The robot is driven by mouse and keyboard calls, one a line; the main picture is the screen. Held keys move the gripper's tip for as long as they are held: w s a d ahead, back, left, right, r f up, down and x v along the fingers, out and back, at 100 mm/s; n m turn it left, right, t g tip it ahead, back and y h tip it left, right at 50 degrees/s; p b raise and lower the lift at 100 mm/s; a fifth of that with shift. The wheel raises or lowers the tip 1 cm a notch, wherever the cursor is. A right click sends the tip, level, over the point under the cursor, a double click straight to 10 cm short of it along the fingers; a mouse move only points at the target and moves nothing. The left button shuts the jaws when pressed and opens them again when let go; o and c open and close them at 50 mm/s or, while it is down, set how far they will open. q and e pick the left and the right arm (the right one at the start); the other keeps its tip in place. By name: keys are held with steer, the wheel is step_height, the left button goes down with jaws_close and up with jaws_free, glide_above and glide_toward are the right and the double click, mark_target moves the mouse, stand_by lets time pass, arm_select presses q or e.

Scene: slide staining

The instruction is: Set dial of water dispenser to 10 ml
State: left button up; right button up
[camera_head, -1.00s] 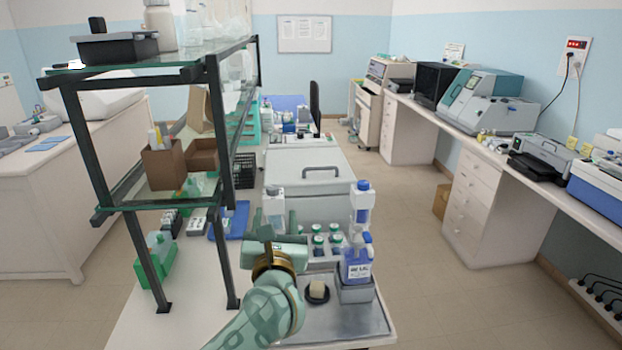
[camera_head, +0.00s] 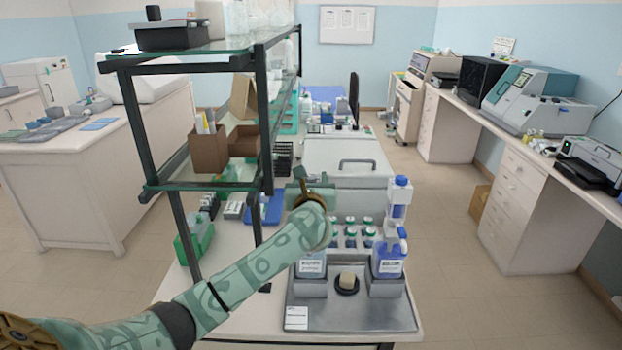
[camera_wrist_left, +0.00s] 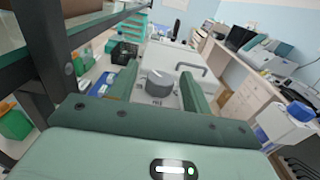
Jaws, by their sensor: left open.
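The water dispenser's grey round dial (camera_wrist_left: 158,84) shows in the left wrist view, on a pale face with small marks I cannot read. My left gripper (camera_wrist_left: 160,72) is open, with one finger on each side of the dial; I cannot tell whether either touches it. In the head view my left gripper (camera_head: 315,190) is over the left bottle (camera_head: 312,264), hiding its upper part and the dial. A similar bottle (camera_head: 389,262) with a blue-capped dispenser head (camera_head: 399,195) stands to its right. My right gripper is not in view.
Both bottles stand in grey holders on a metal tray (camera_head: 350,316) with a dark round dish (camera_head: 346,285) between them. Several small capped bottles (camera_head: 351,234) stand behind. A glass-and-metal shelf (camera_head: 203,186) rises close to my left arm. The floor on the right is clear.

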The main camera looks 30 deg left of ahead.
arm_select(q)
steer(key=shift+w+a, duration=0.2)
steer(key=shift+w, duration=0.1)
steer(key=c, duration=1)
